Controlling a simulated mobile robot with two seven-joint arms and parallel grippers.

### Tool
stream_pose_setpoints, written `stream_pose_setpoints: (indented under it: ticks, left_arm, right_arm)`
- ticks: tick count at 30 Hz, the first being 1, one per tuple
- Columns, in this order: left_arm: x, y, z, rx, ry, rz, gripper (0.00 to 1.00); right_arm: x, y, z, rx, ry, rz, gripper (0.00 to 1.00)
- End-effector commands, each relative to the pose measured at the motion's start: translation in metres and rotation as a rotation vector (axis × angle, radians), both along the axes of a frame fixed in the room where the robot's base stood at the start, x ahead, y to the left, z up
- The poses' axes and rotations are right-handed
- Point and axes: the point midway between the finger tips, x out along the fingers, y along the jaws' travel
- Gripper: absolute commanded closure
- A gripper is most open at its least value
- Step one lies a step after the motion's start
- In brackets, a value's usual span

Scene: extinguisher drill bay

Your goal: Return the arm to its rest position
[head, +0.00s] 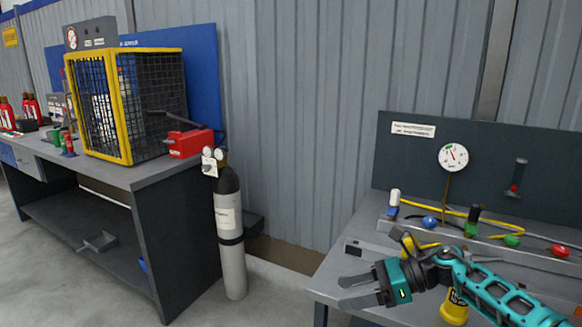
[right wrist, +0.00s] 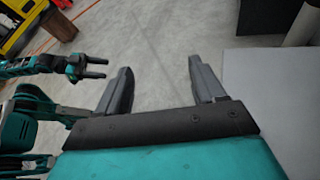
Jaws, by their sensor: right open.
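My right gripper (head: 360,291) is open and empty in the head view, at the left front edge of the right bench (head: 340,262). Its teal arm reaches in from the lower right. In the right wrist view its two dark fingers (right wrist: 160,88) are spread apart with only grey floor beyond them. My left gripper (right wrist: 98,68) shows small at the left of the right wrist view, with its two fingers apart and nothing visible between them. The left arm does not show in the head view.
The right bench carries a gauge (head: 453,157), a yellow hose (head: 445,209) and several coloured fittings. A grey cylinder (head: 230,240) stands between the benches. The left bench (head: 150,172) holds a yellow-framed cage (head: 103,105) and a red box (head: 190,143). Floor shows at lower left.

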Motion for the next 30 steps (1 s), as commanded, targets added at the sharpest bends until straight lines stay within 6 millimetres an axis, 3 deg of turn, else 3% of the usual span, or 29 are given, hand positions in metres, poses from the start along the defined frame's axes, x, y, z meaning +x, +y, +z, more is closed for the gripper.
stream_pose_setpoints:
  ticks: [1,4,7,11,14,20,28,29,30]
  left_arm:
    - [0.0,0.0,0.001,0.0,0.0,0.0,0.42]
    - [0.0,0.0,0.002,0.0,-0.001,0.001,0.42]
    - [0.0,0.001,0.003,0.001,0.0,0.001,0.42]
    - [0.0,0.001,0.004,0.001,0.0,0.002,0.42]
    - [-0.001,0.002,0.005,0.002,0.003,0.003,0.42]
    - [-0.003,0.002,0.006,0.004,0.006,0.003,0.42]
    - [-0.004,0.003,0.008,0.004,0.008,0.003,0.42]
    - [-0.004,0.003,0.008,0.004,0.008,0.003,0.42]
    - [-0.004,0.003,0.008,0.004,0.008,0.003,0.42]
  right_arm:
    - [-0.011,0.023,-0.008,0.102,0.084,-0.058,0.31]
    - [-0.024,0.052,-0.014,0.298,0.268,-0.198,0.31]
    - [-0.037,0.069,-0.018,0.494,0.477,-0.341,0.31]
    - [-0.051,0.074,-0.026,0.748,0.782,-0.534,0.31]
    - [-0.064,0.065,-0.039,0.939,1.032,-0.686,0.31]
    - [-0.104,0.028,-0.081,1.323,1.543,-0.997,0.31]
    - [-0.197,-0.028,-0.146,1.824,2.133,-1.394,0.31]
    - [-0.206,-0.033,-0.151,-1.796,-2.092,1.371,0.31]
    - [-0.218,-0.037,-0.156,-1.751,-2.03,1.337,0.31]
